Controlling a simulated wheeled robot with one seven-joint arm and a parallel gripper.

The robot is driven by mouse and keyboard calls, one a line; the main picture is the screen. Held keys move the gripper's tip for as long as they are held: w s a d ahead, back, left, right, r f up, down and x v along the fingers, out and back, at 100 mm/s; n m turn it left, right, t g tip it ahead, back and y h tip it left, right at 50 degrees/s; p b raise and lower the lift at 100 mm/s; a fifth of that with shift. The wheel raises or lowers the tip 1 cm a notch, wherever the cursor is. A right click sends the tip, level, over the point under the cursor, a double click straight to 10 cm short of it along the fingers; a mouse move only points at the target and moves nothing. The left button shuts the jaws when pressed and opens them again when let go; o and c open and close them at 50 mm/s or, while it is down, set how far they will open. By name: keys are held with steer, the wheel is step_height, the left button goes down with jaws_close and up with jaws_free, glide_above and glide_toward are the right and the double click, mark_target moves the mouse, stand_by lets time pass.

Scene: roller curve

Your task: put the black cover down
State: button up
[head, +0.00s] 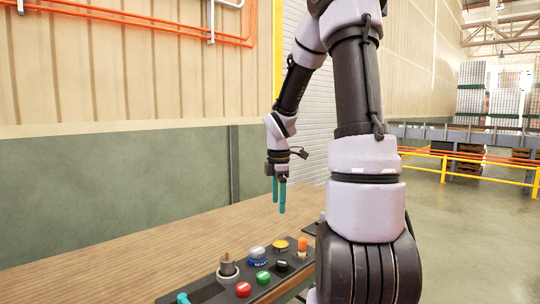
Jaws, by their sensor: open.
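My gripper (279,194) hangs over the wooden tabletop with its teal fingers pointing down. The fingers are a little apart, with nothing seen between them. A dark control panel (208,292) lies below it at the front edge of the table, apart from the fingers. I cannot clearly make out the black cover. A dark flat thing (310,229) shows at the right of the table, partly hidden behind my arm, and I cannot tell whether it is the cover.
The panel carries a red button (243,289), a green button (263,277), a blue-based knob (258,256), a yellow button (280,245), an orange piece (302,245) and a raised metal post (227,266). The wooden tabletop (130,245) is clear at left. A wall stands behind.

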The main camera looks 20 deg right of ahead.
steer(key=s+a+r+m+t+y, duration=0.1)
steer(key=s+a+r+m+t, duration=0.2)
steer(key=s+a+r+m, duration=0.2)
steer(key=s+a+r+m+t+y, duration=0.1)
steer(key=s+a+r+m+t, duration=0.2)
steer(key=s+r+m, duration=0.9)
steer(key=a+r+m, duration=0.1)
steer(key=a+m, duration=0.1)
steer(key=m, duration=0.1)
steer(key=shift+a+r, duration=0.15)
steer(key=shift+a, duration=0.05)
